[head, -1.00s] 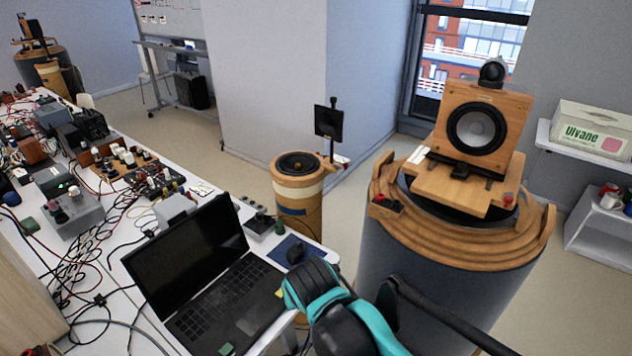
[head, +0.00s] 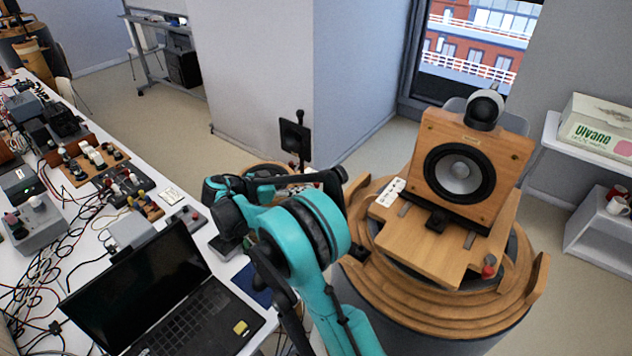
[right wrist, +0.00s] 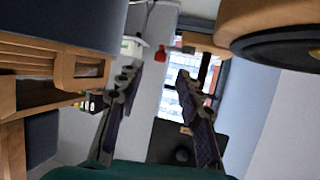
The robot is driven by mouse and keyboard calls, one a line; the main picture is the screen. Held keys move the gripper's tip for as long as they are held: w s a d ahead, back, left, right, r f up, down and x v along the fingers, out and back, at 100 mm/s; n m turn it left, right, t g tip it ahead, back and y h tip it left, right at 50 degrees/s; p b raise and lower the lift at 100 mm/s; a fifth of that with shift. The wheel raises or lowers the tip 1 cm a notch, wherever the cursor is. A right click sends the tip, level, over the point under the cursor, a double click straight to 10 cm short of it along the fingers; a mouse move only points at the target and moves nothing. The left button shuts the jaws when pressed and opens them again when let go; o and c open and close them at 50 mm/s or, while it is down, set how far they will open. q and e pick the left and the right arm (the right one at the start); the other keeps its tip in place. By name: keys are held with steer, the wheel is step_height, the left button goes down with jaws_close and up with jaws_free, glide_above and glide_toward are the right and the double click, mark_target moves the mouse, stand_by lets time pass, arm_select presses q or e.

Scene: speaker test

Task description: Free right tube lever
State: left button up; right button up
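The large grey tube (head: 400,318) with stepped wooden rings (head: 440,292) stands at the right in the head view. A red knob (head: 489,272) shows at its front right; its left rim is partly hidden by my arm. My right gripper (head: 325,177) is raised at the left of this tube, in front of the small wooden tube. In the right wrist view, its two fingers (right wrist: 157,75) are apart with nothing between them. A small red piece (right wrist: 160,53) shows beyond the fingertips; I cannot tell whether it is a lever knob. My left gripper is out of view.
A speaker box (head: 462,165) stands on a wooden board on the large tube. The laptop (head: 165,290) lies on the cluttered table at the left. A black panel on a stand (head: 295,137) rises behind my gripper. A shelf with a box (head: 597,130) is at the far right.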

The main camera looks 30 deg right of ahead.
mark_target(315, 183)
steer(key=b+x, duration=0.2)
steer(key=x, duration=0.5)
steer(key=shift+d+f, duration=0.15)
steer(key=shift+d, duration=0.1)
jaws_close()
